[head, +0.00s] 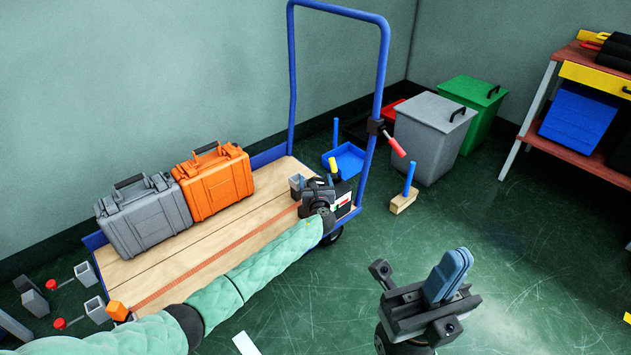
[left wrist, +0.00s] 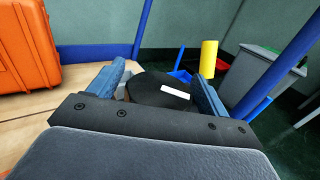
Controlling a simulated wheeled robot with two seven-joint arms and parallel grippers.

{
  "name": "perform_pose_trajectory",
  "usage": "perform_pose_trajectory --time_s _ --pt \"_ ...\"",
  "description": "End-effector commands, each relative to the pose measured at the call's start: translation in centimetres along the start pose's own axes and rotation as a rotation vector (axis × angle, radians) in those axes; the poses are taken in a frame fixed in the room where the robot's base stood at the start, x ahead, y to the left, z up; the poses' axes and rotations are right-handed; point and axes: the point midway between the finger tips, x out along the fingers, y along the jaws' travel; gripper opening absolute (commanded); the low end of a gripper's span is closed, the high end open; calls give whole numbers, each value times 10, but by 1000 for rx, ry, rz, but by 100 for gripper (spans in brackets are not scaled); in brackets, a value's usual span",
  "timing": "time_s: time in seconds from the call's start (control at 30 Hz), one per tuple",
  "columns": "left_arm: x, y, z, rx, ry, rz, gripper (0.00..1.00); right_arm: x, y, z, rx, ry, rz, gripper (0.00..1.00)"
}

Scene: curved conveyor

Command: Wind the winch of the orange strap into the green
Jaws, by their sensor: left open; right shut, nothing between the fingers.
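The orange strap (head: 215,259) runs along the wooden bed of a cart, from an orange block (head: 117,311) to the dark winch (head: 342,187) at the far right end. A small red, white and green marking (head: 343,201) shows on the winch side. A yellow knob (head: 333,165) stands up there; it also shows in the left wrist view (left wrist: 209,58). My left gripper (head: 318,190) is open at the winch. In the left wrist view a dark round part with a white mark (left wrist: 165,88) lies between its fingers; contact is unclear. My right gripper (head: 449,275) is shut and empty over the floor.
A grey case (head: 145,218) and an orange case (head: 215,182) stand on the cart's back side. The blue cart handle (head: 382,80) rises behind the winch, with a red-handled clamp (head: 394,145). Bins (head: 431,140) stand beyond.

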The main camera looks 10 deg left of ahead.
Motion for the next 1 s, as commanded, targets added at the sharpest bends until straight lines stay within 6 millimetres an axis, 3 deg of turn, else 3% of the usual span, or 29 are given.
perform_pose_trajectory --time_s 0.27,0.5,1.0 --pt "-40 0 1 0 2 -1 78 15 1 -1 -5 12 0 0" --pt "-68 0 1 -1 1 0 78 13 3 -4 -30 -10 3 0" --pt "-74 0 0 0 1 0 78 13 5 -4 -37 -5 -4 0"
